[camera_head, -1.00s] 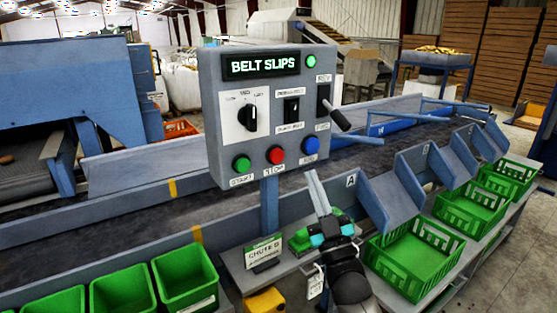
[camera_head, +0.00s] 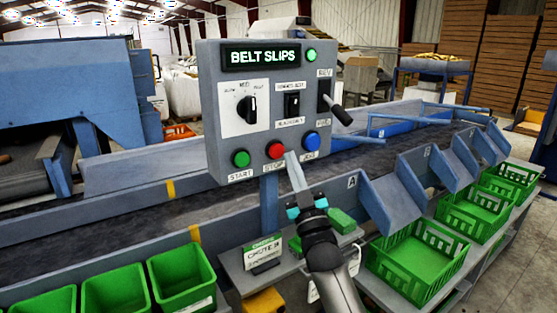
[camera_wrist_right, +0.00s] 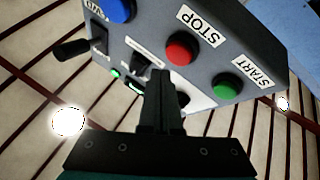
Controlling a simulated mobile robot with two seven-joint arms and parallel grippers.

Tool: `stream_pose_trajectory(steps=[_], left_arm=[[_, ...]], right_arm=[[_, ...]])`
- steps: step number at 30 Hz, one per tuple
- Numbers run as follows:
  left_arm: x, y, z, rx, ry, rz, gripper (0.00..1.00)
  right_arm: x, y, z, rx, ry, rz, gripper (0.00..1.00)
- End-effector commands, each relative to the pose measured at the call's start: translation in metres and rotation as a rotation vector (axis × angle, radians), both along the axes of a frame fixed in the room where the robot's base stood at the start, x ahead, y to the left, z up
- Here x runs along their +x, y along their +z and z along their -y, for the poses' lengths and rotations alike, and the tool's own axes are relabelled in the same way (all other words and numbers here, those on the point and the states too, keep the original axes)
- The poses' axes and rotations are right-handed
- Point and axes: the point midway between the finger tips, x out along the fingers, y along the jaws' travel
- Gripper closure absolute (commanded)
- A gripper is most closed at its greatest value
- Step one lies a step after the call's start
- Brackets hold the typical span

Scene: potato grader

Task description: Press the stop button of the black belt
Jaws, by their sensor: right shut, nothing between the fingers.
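The red stop button (camera_head: 275,150) is on the lower middle of the grey control box (camera_head: 212,110), between the green start button (camera_head: 240,158) and a blue button (camera_head: 311,140). The box's display (camera_head: 262,57) reads "BELT SLIPS". The black belt (camera_head: 100,216) runs behind the box. My right gripper (camera_head: 291,157) is shut and empty, its fingertips just below and right of the red button; contact cannot be told. In the wrist view, the shut fingers (camera_wrist_right: 163,75) point up towards the red button (camera_wrist_right: 181,48), labelled STOP. My left gripper is out of view.
Green crates (camera_head: 405,287) stand at the right, and green bins (camera_head: 180,275) at the lower left. A "CHUTE B" sign (camera_head: 262,253) stands below the box.

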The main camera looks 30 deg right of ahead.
Motion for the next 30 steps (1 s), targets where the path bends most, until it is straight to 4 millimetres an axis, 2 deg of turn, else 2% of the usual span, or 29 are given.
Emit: stream_pose_trajectory(steps=[7,30], left_arm=[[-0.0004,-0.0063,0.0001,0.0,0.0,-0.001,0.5],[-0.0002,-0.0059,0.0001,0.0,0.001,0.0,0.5]], right_arm=[[0.0123,0.0004,-0.0008,-0.001,-0.001,0.0,1.0],[0.0124,0.0006,-0.0009,-0.001,-0.001,0.0,1.0]])
